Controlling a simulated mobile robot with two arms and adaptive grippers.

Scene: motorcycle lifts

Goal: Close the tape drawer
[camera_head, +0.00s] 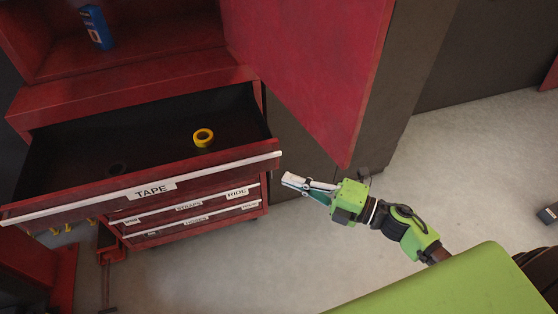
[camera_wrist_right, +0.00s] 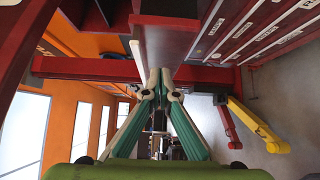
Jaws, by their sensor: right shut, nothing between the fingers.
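The tape drawer (camera_head: 140,192) is pulled open from a red cabinet in the head view. It has a white strip and a TAPE label along its front. A yellow tape roll (camera_head: 203,137) and a dark roll (camera_head: 117,169) lie inside. My right gripper (camera_head: 288,180) is shut and empty, just right of and below the right end of the drawer front. In the right wrist view its closed fingertips (camera_wrist_right: 160,77) are close to the edge of a red panel; I cannot tell if they touch. My left gripper is not in view.
Lower drawers (camera_head: 190,208) with labels are shut below the tape drawer. A red door panel (camera_head: 315,70) hangs to the right above my gripper. A blue box (camera_head: 97,27) stands on the upper shelf. The floor (camera_head: 450,150) to the right is mostly clear.

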